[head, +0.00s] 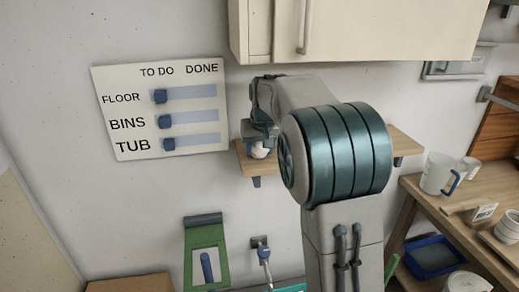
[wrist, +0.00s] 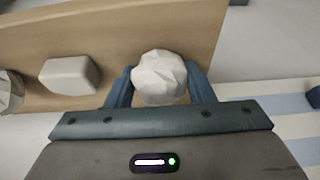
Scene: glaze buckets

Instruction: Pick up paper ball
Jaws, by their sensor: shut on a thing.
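The paper ball (wrist: 160,77) is white and crumpled. In the wrist view it sits between the two blue fingers of my gripper (wrist: 158,84), which is shut on it. The wooden shelf (wrist: 130,25) lies just behind and below the ball; I cannot tell whether the ball touches it. In the head view the ball (head: 259,151) shows as a small white shape under my gripper (head: 257,143), at the left end of the shelf (head: 245,163). My arm hides the middle of the shelf there.
A pale block (wrist: 69,76) and another greyish object (wrist: 9,91) stand on the shelf to the left in the wrist view. A board with sliders (head: 160,108) hangs left of the shelf. A cabinet (head: 360,30) is above. A workbench with a white jug (head: 436,174) stands right.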

